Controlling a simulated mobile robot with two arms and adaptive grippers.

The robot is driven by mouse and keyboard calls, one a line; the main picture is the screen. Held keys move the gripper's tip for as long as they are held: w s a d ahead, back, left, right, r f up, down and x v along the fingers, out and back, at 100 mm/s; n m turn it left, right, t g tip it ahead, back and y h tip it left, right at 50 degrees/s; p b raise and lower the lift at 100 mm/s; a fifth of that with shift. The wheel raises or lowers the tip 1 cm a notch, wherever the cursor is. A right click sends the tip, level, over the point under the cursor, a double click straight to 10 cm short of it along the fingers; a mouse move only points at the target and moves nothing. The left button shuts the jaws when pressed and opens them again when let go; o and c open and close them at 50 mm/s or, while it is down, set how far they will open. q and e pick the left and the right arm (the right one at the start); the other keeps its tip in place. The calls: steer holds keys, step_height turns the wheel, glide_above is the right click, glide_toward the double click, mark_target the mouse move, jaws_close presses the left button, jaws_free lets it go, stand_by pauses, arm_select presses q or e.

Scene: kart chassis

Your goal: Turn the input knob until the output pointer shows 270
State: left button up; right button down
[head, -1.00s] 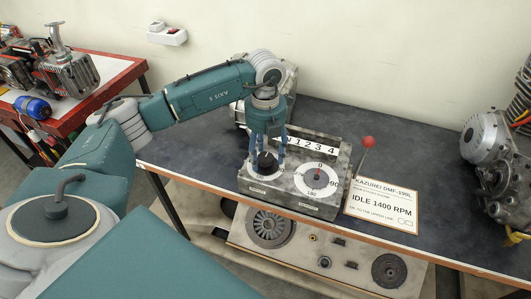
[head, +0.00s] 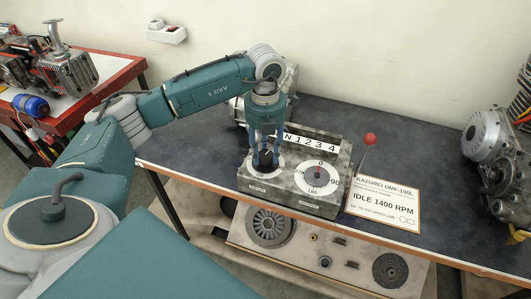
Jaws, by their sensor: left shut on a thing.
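The grey gearbox (head: 340,170) stands on the dark bench. On its sloped top are two white dials. The black input knob (head: 265,161) is on the left dial. My left gripper (head: 265,163) points down from above and is shut on the knob, its fingers hiding much of it. The right dial (head: 318,178) is the output dial, with 0 at the back, 90 at right, 180 at front and 270 at left. A small red mark shows near its middle; the exact reading of its pointer is too small to tell. My right gripper is not in view.
A lever with a red ball (head: 369,140) rises at the gearbox's right side. A sign reading IDLE 1400 RPM (head: 383,206) lies to the right of it. A grey machine part stands behind my left gripper. The bench (head: 420,160) is clear between the sign and the engine (head: 488,150).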

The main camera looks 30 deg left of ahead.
mark_target(265, 155)
arm_select(q)
steer(key=m+b, duration=0.2)
steer(key=m, duration=0.3)
steer(key=shift+f+m, duration=0.1)
steer(key=shift+m, duration=0.2)
steer(key=shift+m+b, duration=0.85)
steer(key=shift+m, duration=0.95)
steer(key=o, duration=1.2)
steer(key=shift+s, duration=0.1)
steer(key=shift+c, duration=0.2)
steer(key=shift+a, duration=0.1)
steer(key=shift+r, duration=0.25)
step_height(265, 155, up, 12)
steer(key=shift+f, duration=0.15)
